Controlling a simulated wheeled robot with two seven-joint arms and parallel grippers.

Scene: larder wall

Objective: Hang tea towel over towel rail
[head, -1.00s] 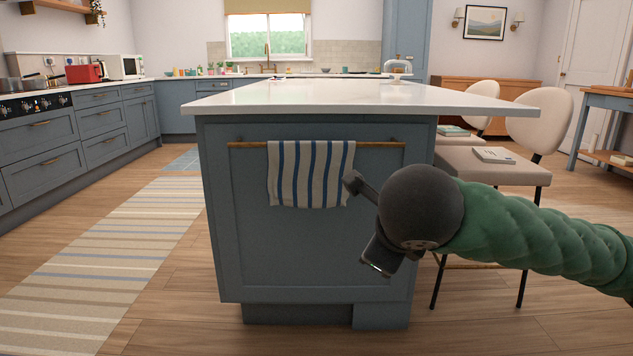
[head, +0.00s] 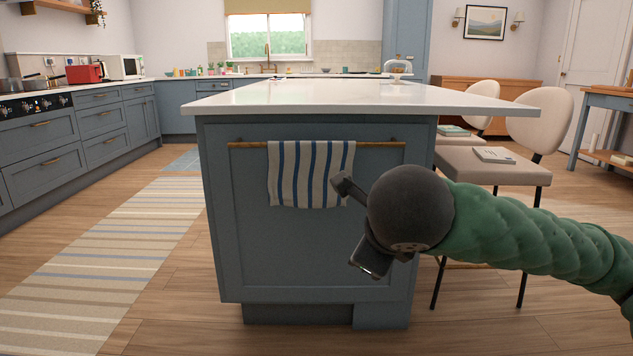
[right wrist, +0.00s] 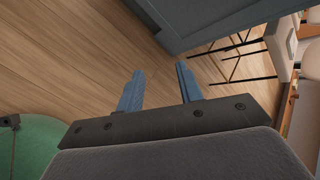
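The tea towel (head: 308,174), white with blue stripes, hangs over the wooden towel rail (head: 381,145) on the end panel of the blue island. Its front part hangs down below the rail; the part behind is hidden. My right gripper (head: 352,228) is in front of the panel, low and to the right of the towel, its upper finger near the towel's lower right corner. In the right wrist view its two fingers (right wrist: 159,75) stand apart with nothing between them. My left gripper is in neither view.
The island's pale worktop (head: 330,98) overhangs the rail. Chairs (head: 495,164) stand at the island's right side. A striped rug (head: 110,250) lies on the floor to the left. The floor in front of the island is bare.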

